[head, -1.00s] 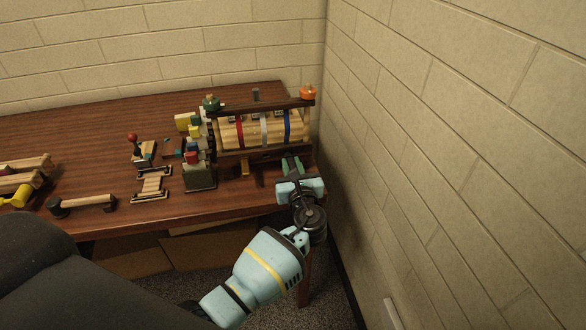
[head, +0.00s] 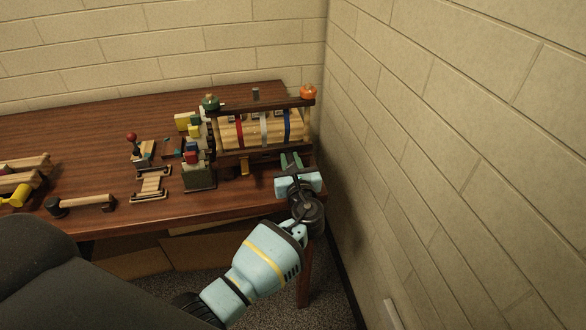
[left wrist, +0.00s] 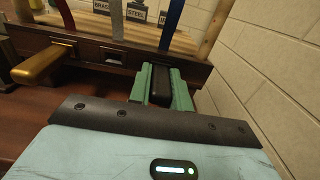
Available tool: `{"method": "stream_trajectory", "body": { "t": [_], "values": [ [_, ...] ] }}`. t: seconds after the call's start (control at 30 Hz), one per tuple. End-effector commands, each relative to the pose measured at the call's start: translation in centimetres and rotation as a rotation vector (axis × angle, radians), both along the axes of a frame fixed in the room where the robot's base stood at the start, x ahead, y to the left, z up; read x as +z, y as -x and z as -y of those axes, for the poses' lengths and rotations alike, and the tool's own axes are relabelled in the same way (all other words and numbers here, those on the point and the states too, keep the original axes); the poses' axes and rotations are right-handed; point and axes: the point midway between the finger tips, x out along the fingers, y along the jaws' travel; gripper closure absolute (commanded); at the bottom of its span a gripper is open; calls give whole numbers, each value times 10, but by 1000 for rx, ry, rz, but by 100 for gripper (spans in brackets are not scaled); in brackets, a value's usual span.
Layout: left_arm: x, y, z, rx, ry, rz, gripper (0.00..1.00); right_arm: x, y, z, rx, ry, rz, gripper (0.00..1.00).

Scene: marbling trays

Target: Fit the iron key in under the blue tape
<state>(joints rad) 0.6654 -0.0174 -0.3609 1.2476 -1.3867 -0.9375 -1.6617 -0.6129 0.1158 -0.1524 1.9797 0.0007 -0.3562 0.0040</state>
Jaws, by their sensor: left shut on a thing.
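My left gripper (head: 291,161) is at the right front of the wooden rack. In the left wrist view its green fingers (left wrist: 163,88) are shut on the black iron key (left wrist: 160,86). They are close to the rack's dark front rail (left wrist: 85,52), below the blue tape (left wrist: 172,22). The blue tape also shows in the head view (head: 287,125). The key's far end and its slot are hidden, so I cannot tell whether it is inserted. A brass key (left wrist: 43,64) sticks out below the red tape (left wrist: 68,14). My right gripper is not in view.
An empty slot (left wrist: 115,57) is below the white tape (left wrist: 117,20). A block wall (head: 400,130) rises close to the right of my gripper. The table's (head: 90,140) middle left is mostly clear.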

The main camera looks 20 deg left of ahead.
Motion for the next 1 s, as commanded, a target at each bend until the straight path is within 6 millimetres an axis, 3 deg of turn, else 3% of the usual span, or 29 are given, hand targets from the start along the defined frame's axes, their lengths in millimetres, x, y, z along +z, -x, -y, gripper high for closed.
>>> {"method": "stream_trajectory", "body": {
  "t": [0.03,0.07,0.27,0.57,1.0],
  "values": [
    [0,0,0,0,0,0,100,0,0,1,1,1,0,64],
    [0,0,0,0,0,0,79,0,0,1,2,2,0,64],
    [0,0,0,0,0,0,55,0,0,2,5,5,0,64],
    [-1,1,1,0,0,-1,55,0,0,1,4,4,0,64],
    [-1,52,35,0,2,-1,55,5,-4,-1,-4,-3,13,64]
  ]
}}
